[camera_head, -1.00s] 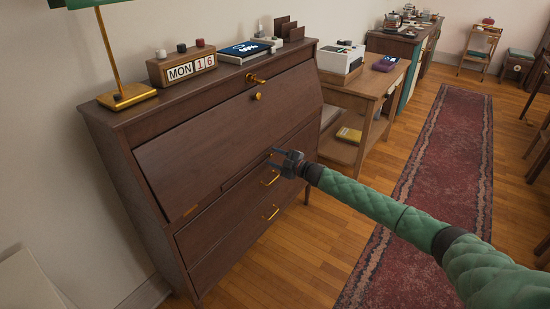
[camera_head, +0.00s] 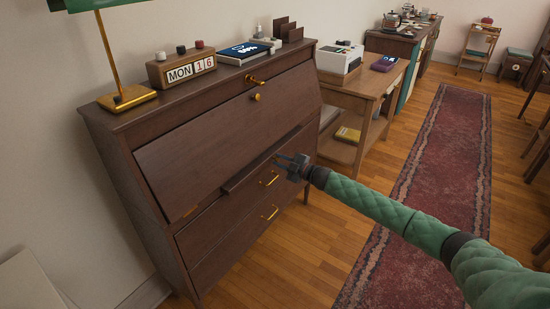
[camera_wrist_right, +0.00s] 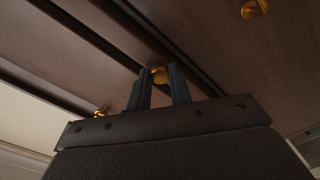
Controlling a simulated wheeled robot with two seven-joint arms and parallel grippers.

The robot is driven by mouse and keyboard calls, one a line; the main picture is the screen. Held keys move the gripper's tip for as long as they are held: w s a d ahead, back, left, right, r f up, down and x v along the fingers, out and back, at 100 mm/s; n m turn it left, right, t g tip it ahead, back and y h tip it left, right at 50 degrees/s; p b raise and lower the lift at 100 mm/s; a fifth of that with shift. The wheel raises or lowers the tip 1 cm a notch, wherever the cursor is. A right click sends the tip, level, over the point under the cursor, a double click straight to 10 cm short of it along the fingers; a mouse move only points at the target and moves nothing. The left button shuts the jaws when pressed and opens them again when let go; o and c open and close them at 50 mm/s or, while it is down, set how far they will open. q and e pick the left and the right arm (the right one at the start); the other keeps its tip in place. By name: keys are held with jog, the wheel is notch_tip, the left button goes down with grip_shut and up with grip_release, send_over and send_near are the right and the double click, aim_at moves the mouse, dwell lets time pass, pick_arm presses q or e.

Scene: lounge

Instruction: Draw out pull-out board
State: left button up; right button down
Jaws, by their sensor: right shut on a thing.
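The pull-out board (camera_head: 240,179) is a thin dark wooden strip in the front of the brown writing desk, between the slanted lid (camera_head: 220,130) and the upper drawer (camera_head: 220,212). It stands a little out from the desk front. My right gripper (camera_head: 281,159) is at the board's front edge, towards its right end. In the right wrist view, the two dark fingers (camera_wrist_right: 160,86) are shut on a small gold knob (camera_wrist_right: 159,74) on the board's front. The fingers partly hide the knob. My left gripper is not in view.
Gold drawer handles (camera_head: 270,213) stick out below the board. A gold lid knob (camera_head: 256,97) is above it. The desk top holds a lamp (camera_head: 126,98), a calendar block (camera_head: 182,69) and a book (camera_head: 245,51). Wooden floor (camera_head: 310,255) in front is clear.

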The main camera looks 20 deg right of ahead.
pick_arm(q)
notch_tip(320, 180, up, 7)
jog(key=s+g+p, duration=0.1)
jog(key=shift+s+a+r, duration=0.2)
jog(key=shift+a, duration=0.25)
pick_arm(e)
jog(key=v, duration=0.9)
jog(key=shift+s+d+f, duration=0.15)
jog(key=shift+s+d, duration=0.1)
jog(key=shift+s, duration=0.1)
jog(key=c, duration=1.4)
grip_release()
jog(key=shift+s+d, duration=0.1)
jog(key=shift+d, duration=0.05)
jog(key=shift+o, duration=0.7)
jog(key=shift+s+d, duration=0.1)
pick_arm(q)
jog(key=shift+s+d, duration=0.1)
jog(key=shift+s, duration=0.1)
